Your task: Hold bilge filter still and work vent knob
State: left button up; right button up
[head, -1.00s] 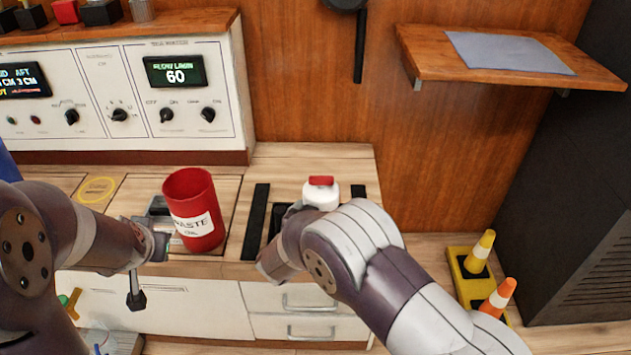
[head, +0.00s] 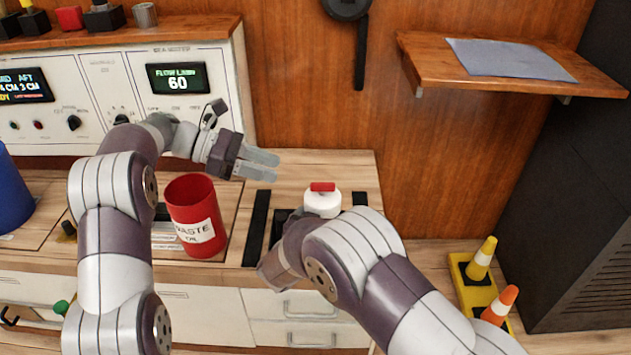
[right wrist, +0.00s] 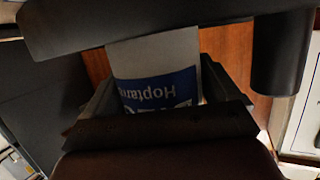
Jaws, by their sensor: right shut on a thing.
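The bilge filter (head: 322,202) is a white canister standing upright on the counter, with the red vent knob (head: 322,187) on top. My right gripper (right wrist: 158,88) is shut on the filter; the right wrist view shows its white body with a blue label (right wrist: 158,90) between the fingers. In the head view my right forearm hides these fingers and the filter's lower part. My left gripper (head: 262,164) is in the air left of the knob, apart from it, above and behind the red bin. Its two fingers point right, slightly apart, with nothing between them.
A red waste oil bin (head: 196,218) stands on the counter below my left gripper. Dark strips (head: 257,228) lie beside the filter. A control panel (head: 60,110) is at the back left. A wooden shelf (head: 415,60) hangs at right. The counter behind the filter is clear.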

aim_at(320, 184)
pick_arm(q)
jog(key=x, duration=1.1)
jog(key=shift+d, duration=0.1)
jog(key=shift+c, duration=0.3)
jog(key=shift+r, duration=0.1)
grip_shut()
